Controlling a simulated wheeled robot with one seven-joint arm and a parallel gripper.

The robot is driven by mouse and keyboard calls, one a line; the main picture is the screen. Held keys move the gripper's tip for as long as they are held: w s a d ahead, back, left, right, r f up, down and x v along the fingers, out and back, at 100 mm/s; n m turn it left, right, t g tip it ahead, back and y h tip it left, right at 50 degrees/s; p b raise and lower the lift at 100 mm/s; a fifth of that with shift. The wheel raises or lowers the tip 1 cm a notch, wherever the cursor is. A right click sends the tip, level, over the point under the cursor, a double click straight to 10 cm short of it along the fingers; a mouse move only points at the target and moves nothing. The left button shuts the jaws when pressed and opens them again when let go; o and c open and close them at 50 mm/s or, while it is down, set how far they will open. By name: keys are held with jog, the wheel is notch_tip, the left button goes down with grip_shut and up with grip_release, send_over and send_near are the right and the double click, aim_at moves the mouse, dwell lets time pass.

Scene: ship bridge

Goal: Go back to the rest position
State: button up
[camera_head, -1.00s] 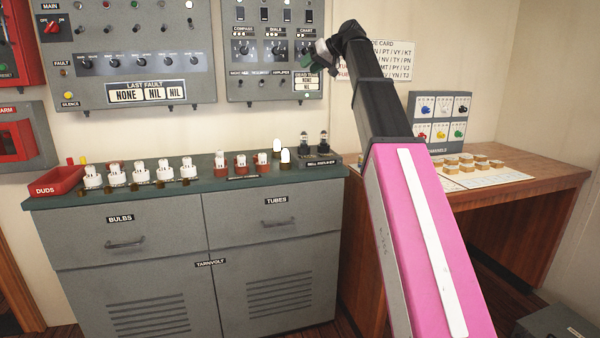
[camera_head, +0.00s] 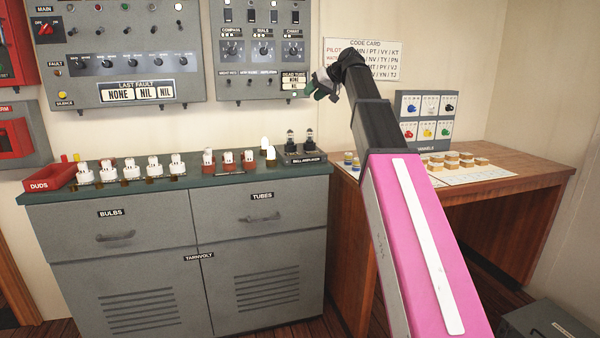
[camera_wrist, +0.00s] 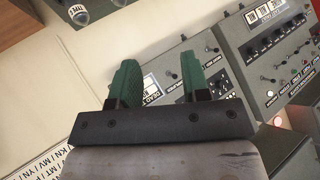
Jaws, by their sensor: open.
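My gripper (camera_head: 318,92) is in front of the wall, near the lower right corner of the right-hand control panel (camera_head: 262,88). In the wrist view its two green fingers (camera_wrist: 160,85) stand apart with nothing between them. The panel's labels and knobs show behind the fingers. My arm reaches up from the lower right of the head view, its pink link in the foreground and its dark links bent above.
A grey cabinet (camera_head: 115,270) carries a red duds tray (camera_head: 50,178), several white bulbs and a bell-repeater block (camera_head: 305,158). A wooden desk (camera_head: 520,180) at the right holds wooden blocks and a grey lamp box (camera_head: 424,120). A code card (camera_head: 365,60) hangs on the wall.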

jog(key=s+d+f+m+g+h, duration=0.1)
jog(key=s+d+f, duration=0.15)
jog(key=f, duration=1.05)
jog(key=s+d+f+m+h, duration=0.1)
jog(key=s+d+f+h, duration=0.15)
jog(key=f, duration=0.95)
jog(key=s+d+f+m+g+h, duration=0.1)
jog(key=s+d+f+m, duration=0.15)
jog(key=f, duration=1.05)
jog(key=s+d+f+g+h, duration=0.2)
jog(key=s+d+f, duration=0.1)
jog(key=s+f, duration=0.8)
jog(key=s+d+f+g+h, duration=0.1)
jog(key=s+d+f+h, duration=0.1)
jog(key=s+f, duration=0.9)
notch_tip(320, 180, down, 4)
jog(key=shift+s+d+f+m+g, duration=0.1)
jog(key=shift+s+d+m+g, duration=0.3)
jog(key=shift+d, duration=0.35)
jog(key=shift+w, duration=0.1)
jog(key=shift+c, duration=0.2)
